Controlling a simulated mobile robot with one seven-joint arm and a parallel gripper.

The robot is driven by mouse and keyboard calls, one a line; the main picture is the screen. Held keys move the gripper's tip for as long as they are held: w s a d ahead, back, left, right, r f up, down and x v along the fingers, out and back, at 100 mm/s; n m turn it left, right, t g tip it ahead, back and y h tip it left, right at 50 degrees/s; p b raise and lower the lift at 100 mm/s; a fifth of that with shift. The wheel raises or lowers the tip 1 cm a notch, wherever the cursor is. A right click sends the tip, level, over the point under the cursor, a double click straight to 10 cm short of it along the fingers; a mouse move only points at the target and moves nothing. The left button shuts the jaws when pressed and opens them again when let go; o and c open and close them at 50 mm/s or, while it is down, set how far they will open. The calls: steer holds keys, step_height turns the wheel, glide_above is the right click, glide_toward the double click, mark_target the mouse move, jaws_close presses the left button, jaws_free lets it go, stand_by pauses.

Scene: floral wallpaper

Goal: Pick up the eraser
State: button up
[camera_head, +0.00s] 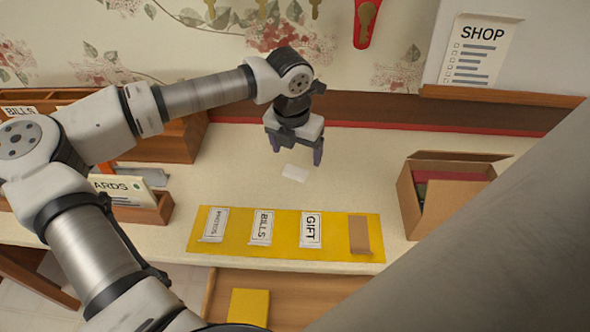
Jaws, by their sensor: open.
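A small white block, which looks like the eraser (294,173), lies on the pale desk top behind the yellow strip. My gripper (297,158) points down just behind and above it, with its two dark fingers spread apart and nothing seen between them. I cannot tell from this view how high the fingertips are above the desk. The whole top of the white block shows.
A yellow strip (335,248) with labelled cards lies in front. An open cardboard box (405,200) stands at right, and wooden organisers (185,140) with cards stand at left. An open drawer (225,290) holds a yellow item. The desk (350,170) around the block is mostly clear.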

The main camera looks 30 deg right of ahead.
mark_target(295, 170)
steer(key=shift+w+a+f+p, duration=0.1)
steer(key=shift+f+p, duration=0.85)
steer(key=shift+f, duration=2.05)
steer(key=c, duration=1.1)
steer(key=shift+o, duration=0.2)
steer(key=shift+r, duration=0.1)
